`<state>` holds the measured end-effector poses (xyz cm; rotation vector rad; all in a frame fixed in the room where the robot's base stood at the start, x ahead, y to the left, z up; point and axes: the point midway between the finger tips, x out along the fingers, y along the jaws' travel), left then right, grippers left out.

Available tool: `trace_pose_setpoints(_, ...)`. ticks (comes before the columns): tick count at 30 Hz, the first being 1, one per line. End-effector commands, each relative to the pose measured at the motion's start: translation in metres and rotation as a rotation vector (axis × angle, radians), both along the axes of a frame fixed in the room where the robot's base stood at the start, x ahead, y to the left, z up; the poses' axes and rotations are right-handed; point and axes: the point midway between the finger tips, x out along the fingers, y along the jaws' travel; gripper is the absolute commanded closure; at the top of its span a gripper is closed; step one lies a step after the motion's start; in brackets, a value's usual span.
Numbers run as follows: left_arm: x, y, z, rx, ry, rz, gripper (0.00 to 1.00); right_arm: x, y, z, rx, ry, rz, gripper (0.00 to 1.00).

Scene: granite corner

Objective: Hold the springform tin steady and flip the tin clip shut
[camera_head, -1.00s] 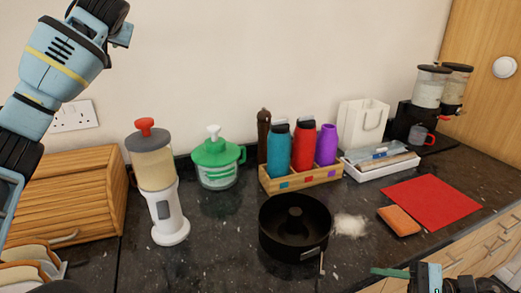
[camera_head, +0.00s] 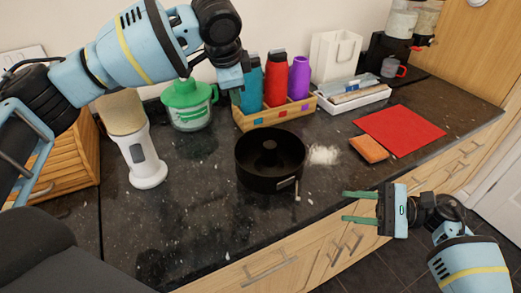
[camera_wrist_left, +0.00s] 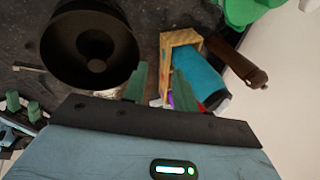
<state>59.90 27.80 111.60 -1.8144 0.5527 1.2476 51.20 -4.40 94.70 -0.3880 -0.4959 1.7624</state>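The black springform tin (camera_head: 270,160), round with a central tube, stands upright on the dark granite counter. Its tin clip (camera_head: 288,183) is on the front right of the wall, with a small pale lever hanging below it. In the left wrist view the tin (camera_wrist_left: 65,62) is at upper left, with the lever (camera_wrist_left: 28,68) sticking out. My left gripper (camera_head: 236,97) is above and behind the tin, near the bottle rack; its fingers (camera_wrist_left: 160,78) are apart and empty. My right gripper (camera_head: 346,206) is open and empty, right of the tin at the counter's front edge, pointing left.
A wooden rack (camera_head: 258,119) of bottles stands behind the tin. A white powder pile (camera_head: 323,155), an orange sponge (camera_head: 369,149) and a red mat (camera_head: 400,130) lie to the right. A white dispenser (camera_head: 146,165) and a green-lidded jug (camera_head: 188,108) stand left. Counter front-left is clear.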

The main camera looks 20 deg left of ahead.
Motion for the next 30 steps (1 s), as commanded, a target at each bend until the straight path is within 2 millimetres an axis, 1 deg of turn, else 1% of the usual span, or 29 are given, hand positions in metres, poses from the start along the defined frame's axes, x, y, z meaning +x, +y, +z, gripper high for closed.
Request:
trace_pose_setpoints(1, -0.011, -0.02, -0.015, 0.004, 0.059, -0.072, 0.72, 0.0, 0.0, 0.0, 0.0, 0.0, 0.0, 0.64)
trace_pose_setpoints(3, -0.028, -0.043, -0.033, 0.005, 0.14, -0.163, 0.72, 0.0, 0.0, 0.0, 0.0, 0.0, 0.0, 0.64)
trace_pose_setpoints(6, -0.053, -0.069, -0.055, 0.005, 0.246, -0.278, 0.72, 0.0, 0.0, 0.0, 0.0, 0.0, 0.0, 0.64)
trace_pose_setpoints(9, -0.074, -0.088, -0.071, 0.003, 0.333, -0.37, 0.72, 0.0, 0.0, 0.0, 0.0, 0.0, 0.0, 0.64)
trace_pose_setpoints(12, -0.09, -0.1, -0.081, 0.001, 0.393, -0.431, 0.72, 0.0, 0.0, 0.0, 0.0, 0.0, 0.0, 0.64)
trace_pose_setpoints(16, -0.101, -0.106, -0.087, 0.0, 0.432, -0.47, 0.72, 0.0, 0.0, 0.0, 0.0, 0.0, 0.0, 0.64)
trace_pose_setpoints(23, -0.102, -0.107, -0.091, -0.001, 0.439, -0.476, 0.72, 0.0, 0.0, 0.0, 0.0, 0.0, 0.0, 0.64)
trace_pose_setpoints(26, -0.102, -0.107, -0.099, -0.001, 0.44, -0.475, 0.72, 0.0, 0.0, 0.0, 0.0, 0.0, 0.0, 0.64)
trace_pose_setpoints(30, -0.102, -0.106, -0.117, 0.001, 0.44, -0.474, 0.72, 0.0, 0.0, 0.0, 0.0, 0.0, 0.0, 0.64)
